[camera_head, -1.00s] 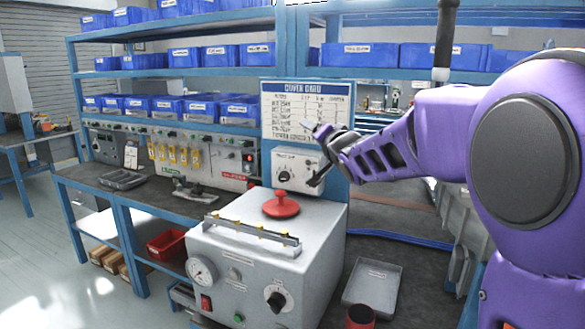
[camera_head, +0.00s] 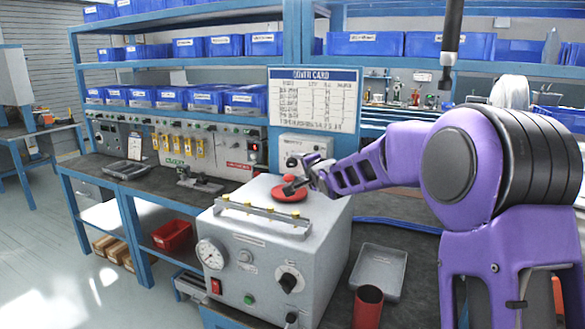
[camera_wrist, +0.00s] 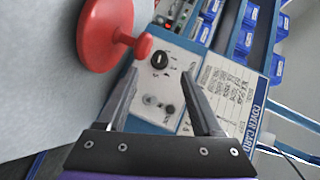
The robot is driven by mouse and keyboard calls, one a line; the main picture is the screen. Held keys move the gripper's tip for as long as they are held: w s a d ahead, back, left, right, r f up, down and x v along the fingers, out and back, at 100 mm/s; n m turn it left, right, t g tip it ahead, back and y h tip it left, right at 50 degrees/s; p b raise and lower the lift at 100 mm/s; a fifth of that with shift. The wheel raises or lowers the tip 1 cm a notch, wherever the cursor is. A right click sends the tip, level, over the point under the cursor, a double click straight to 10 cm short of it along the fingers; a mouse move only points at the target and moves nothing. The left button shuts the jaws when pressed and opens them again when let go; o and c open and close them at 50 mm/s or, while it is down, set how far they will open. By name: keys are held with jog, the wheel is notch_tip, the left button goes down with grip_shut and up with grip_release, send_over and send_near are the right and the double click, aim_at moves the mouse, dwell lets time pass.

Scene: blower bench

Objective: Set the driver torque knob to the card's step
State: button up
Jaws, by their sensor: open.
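The cover card (camera_head: 313,98) is a white sheet of printed rows under a blue header, mounted above a small light panel (camera_head: 313,144). In the wrist view the card (camera_wrist: 228,92) is turned sideways. A black rotary knob (camera_wrist: 160,61) with marks around it sits on that panel; in the head view the knob (camera_head: 292,161) is small, its setting unreadable. My gripper (camera_head: 292,187) is open and empty, in front of and below the panel, by the red mushroom-shaped piece. In the wrist view my gripper (camera_wrist: 160,75) has the knob beyond and between its fingertips, apart from them.
The red mushroom-shaped piece (camera_head: 289,192) stands on the grey box (camera_head: 262,218), close to my fingers; it looms left in the wrist view (camera_wrist: 98,33). The box front has another black knob (camera_head: 290,280) and a gauge (camera_head: 211,253). A grey tray (camera_head: 378,271) lies right.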

aim_at(291, 164)
jog(key=x, duration=0.7)
jog(key=shift+w, duration=0.2)
grip_shut()
